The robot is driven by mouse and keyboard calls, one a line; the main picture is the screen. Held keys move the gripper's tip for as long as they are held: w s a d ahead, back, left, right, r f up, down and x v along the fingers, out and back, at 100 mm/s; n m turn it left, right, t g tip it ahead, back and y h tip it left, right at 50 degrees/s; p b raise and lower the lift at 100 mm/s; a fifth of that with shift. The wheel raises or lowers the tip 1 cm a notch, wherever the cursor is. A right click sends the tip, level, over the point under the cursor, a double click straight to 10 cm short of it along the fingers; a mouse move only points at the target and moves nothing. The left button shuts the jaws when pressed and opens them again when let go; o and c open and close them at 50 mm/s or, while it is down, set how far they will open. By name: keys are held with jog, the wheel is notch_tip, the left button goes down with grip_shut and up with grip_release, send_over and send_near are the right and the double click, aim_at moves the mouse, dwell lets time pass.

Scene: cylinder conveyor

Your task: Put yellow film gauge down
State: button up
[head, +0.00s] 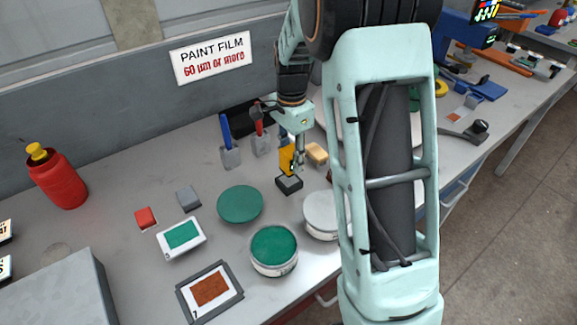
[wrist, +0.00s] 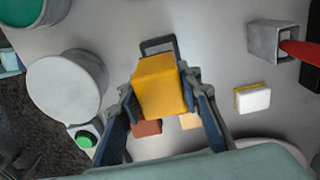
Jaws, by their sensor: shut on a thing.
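The yellow film gauge (head: 286,160) is a small yellow block held between the fingers of my gripper (head: 291,163). In the wrist view the gauge (wrist: 160,85) sits between the two fingers, which press on its sides. A dark grey block-shaped stand (head: 289,185) is on the bench directly under the gauge in the head view. In the wrist view a dark frame (wrist: 158,45) shows just past the gauge, partly hidden by it. I cannot tell whether the gauge touches the stand.
Left of the gauge are a green disc (head: 240,204) and an open green paint can (head: 274,252). A pale can (head: 322,210) is partly behind my arm. A blue-handled tool (head: 225,130) and a red-handled tool (head: 258,118) stand in grey holders behind. A sponge (head: 317,153) lies close by.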

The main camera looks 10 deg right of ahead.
aim_at(289, 167)
jog(key=shift+w+a+f, duration=0.1)
jog(key=shift+a+f, duration=0.2)
jog(key=shift+f, duration=1.6)
jog(key=shift+f, duration=0.25)
jog(key=o, duration=1)
jog(key=shift+r, duration=0.1)
notch_tip(289, 167, up, 12)
jog(key=shift+r, duration=0.15)
